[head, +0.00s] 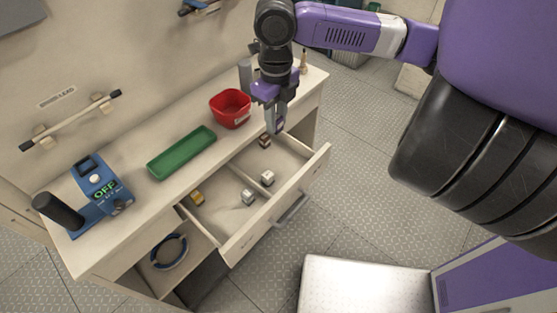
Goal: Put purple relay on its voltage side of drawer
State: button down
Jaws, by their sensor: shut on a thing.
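My gripper (277,129) points down over the back of the open drawer (282,228). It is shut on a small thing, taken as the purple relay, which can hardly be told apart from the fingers. A thin divider splits the drawer into a left and a right side. A brown relay (264,141) lies at the back of the right side, close to my fingertips in the picture. A white relay (267,178) sits near the divider. Another pale relay (248,197) and a yellow relay (197,198) lie in the left side. Voltage marks cannot be read.
On the bench top stand a red bin (230,108), an empty green tray (182,153) and a blue device (98,183) showing "OFF" with a black cylinder beside it. A blue-rimmed round thing (169,251) lies on the shelf below. Much of the drawer floor is bare.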

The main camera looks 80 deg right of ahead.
aim_at(276, 169)
notch_tip(276, 169, down, 17)
jog(key=shift+p, duration=0.3)
dwell(0.3)
jog(key=shift+f, duration=0.2)
jog(key=c, duration=1.2)
grip_release()
notch_tip(276, 169, up, 12)
jog(key=shift+r, duration=0.2)
